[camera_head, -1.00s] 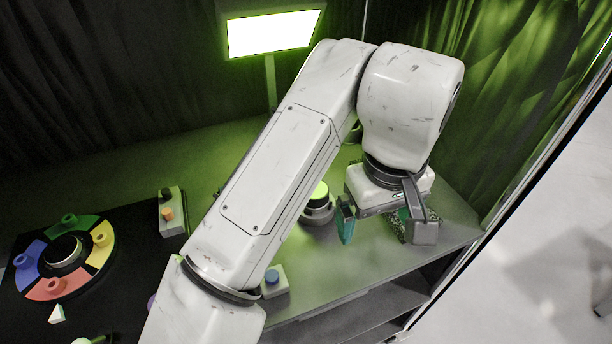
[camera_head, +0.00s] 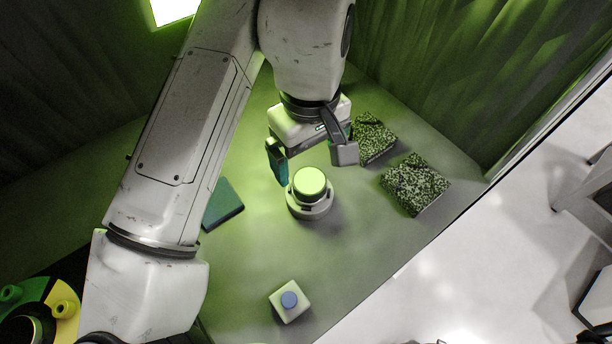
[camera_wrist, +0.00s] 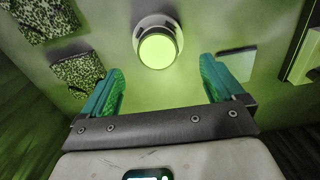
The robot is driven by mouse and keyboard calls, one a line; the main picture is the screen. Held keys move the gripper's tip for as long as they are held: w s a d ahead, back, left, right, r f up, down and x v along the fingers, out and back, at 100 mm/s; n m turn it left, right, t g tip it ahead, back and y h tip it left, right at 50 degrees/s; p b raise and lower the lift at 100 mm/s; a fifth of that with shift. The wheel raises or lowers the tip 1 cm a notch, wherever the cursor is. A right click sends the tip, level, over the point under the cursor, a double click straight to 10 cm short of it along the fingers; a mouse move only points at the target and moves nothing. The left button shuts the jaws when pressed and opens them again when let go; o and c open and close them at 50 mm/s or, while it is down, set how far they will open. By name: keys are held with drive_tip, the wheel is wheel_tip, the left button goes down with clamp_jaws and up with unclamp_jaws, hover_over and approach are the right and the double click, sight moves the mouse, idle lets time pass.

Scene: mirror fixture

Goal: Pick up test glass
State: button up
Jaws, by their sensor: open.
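My gripper (camera_head: 313,170) is open and empty, with teal pads on its two fingers. It is just beyond and above a round white fixture (camera_head: 309,207) with a lit green top. In the wrist view my gripper (camera_wrist: 162,82) has that fixture (camera_wrist: 158,46) ahead, between the lines of its fingers. A flat teal plate (camera_head: 224,205) lies on the bench left of the fixture, partly behind my arm. It looks pale in the wrist view (camera_wrist: 237,63), beyond the right finger. It may be the test glass; I cannot tell for sure.
Two speckled blocks (camera_head: 373,140) (camera_head: 416,184) lie on the bench to the right. A small white box with a blue button (camera_head: 290,301) stands nearer. A coloured wheel (camera_head: 62,303) is at the lower left. Bare bench (camera_head: 345,240) lies between the fixture and the edge.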

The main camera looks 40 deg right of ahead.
sight(309, 180)
drive_tip(key=f, duration=0.7)
drive_tip(key=shift+w+d+f, duration=0.15)
drive_tip(key=shift+w+d, duration=0.1)
drive_tip(key=c, duration=1.4)
drive_tip(key=shift+o, duration=0.2)
